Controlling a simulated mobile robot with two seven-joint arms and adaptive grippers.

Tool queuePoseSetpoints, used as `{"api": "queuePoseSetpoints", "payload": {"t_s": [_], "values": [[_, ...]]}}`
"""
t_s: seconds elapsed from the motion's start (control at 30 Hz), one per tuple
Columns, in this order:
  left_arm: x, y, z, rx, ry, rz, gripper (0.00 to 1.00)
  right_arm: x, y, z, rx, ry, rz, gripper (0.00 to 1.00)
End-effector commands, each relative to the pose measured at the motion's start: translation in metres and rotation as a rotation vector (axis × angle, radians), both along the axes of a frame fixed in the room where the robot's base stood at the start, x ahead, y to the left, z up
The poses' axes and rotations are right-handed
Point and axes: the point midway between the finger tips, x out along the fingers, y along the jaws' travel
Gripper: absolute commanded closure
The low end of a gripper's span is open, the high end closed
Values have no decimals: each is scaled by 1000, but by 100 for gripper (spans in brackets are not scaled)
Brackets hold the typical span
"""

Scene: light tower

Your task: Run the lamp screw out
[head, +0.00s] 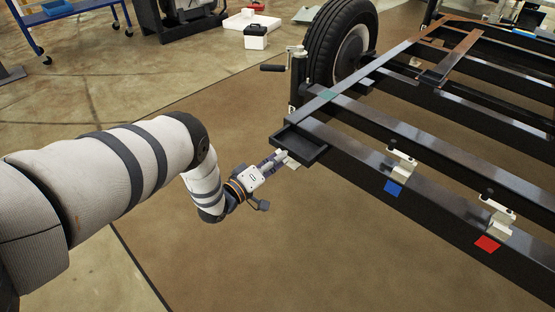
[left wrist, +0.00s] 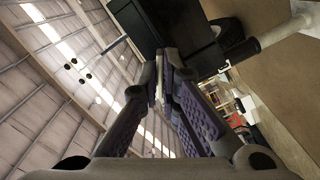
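My left gripper (head: 278,160) is at the near-left corner of the black trailer frame (head: 345,149), beside a shallow black tray (head: 299,146). A pale piece (head: 292,163) shows at its fingertips, partly hidden. In the left wrist view, the two fingers (left wrist: 160,72) come close together at the tips, in front of dark metal. A thin pale strip shows between them; I cannot tell whether they grip it. I cannot make out a lamp screw for certain. My right gripper is not in view.
Two cream brackets with black knobs stand on the near beam, by a blue tag (head: 393,187) and a red tag (head: 487,243). A jack with a crank (head: 295,75) and a wheel (head: 340,40) stand behind the tray. The brown floor at front is clear.

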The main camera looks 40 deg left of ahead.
Motion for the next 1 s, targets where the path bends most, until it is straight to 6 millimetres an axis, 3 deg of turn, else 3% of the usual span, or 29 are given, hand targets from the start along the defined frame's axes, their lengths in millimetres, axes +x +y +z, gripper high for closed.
{"api": "queuePoseSetpoints", "payload": {"t_s": [0.03, 0.5, 1.0], "values": [[7, 0, 6, -41, -12, 4, 100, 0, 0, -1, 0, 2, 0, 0], [8, -1, 6, -378, 15, 2, 100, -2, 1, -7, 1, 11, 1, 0], [7, -2, 6, -489, 25, 1, 100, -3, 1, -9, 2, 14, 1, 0]]}}
